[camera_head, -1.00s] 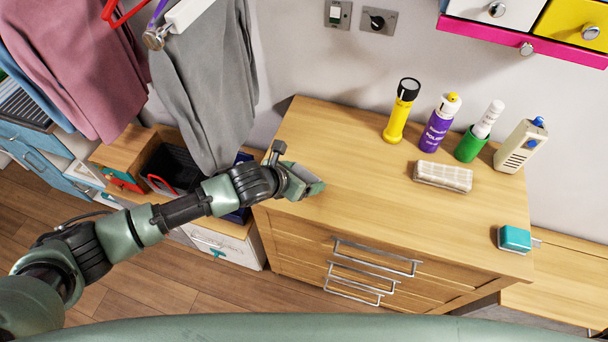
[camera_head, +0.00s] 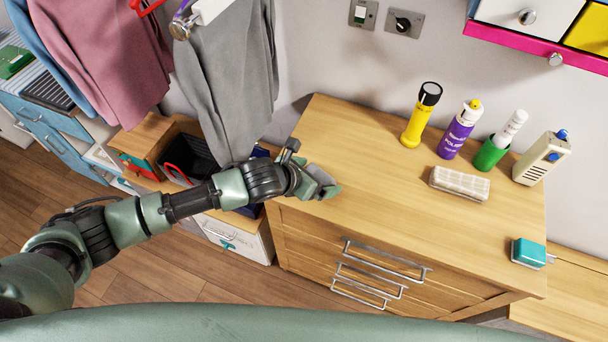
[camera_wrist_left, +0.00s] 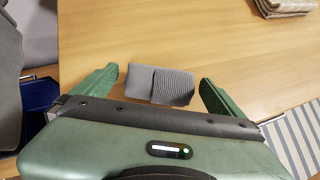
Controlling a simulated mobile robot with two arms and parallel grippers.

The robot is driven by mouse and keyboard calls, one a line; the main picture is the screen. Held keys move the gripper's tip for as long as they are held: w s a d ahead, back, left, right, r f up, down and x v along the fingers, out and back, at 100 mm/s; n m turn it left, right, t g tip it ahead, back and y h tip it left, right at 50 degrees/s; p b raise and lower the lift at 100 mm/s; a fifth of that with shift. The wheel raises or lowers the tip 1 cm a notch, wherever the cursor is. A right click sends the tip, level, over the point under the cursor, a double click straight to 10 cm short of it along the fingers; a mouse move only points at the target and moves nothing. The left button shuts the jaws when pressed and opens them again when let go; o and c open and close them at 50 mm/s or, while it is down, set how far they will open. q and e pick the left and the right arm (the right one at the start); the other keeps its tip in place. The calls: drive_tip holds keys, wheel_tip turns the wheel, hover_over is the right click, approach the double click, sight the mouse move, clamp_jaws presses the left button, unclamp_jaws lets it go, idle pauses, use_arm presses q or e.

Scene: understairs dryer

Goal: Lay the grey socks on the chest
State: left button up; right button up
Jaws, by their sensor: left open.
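The grey socks (camera_wrist_left: 160,86), a ribbed folded pair, lie on the wooden top of the chest (camera_head: 400,215). In the left wrist view they sit between the fingers of my left gripper (camera_wrist_left: 160,76), with bare wood showing on both sides. The gripper is open and neither finger touches them there. My right gripper is in neither view.
Grey trousers (camera_head: 228,85) hang at left. The chest's middle is clear.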

use_arm(q)
drive_tip(key=b+v, duration=0.1)
drive_tip(key=v, duration=0.9)
drive_tip(key=shift+s+r, duration=0.25)
drive_tip(key=shift+a, duration=0.2)
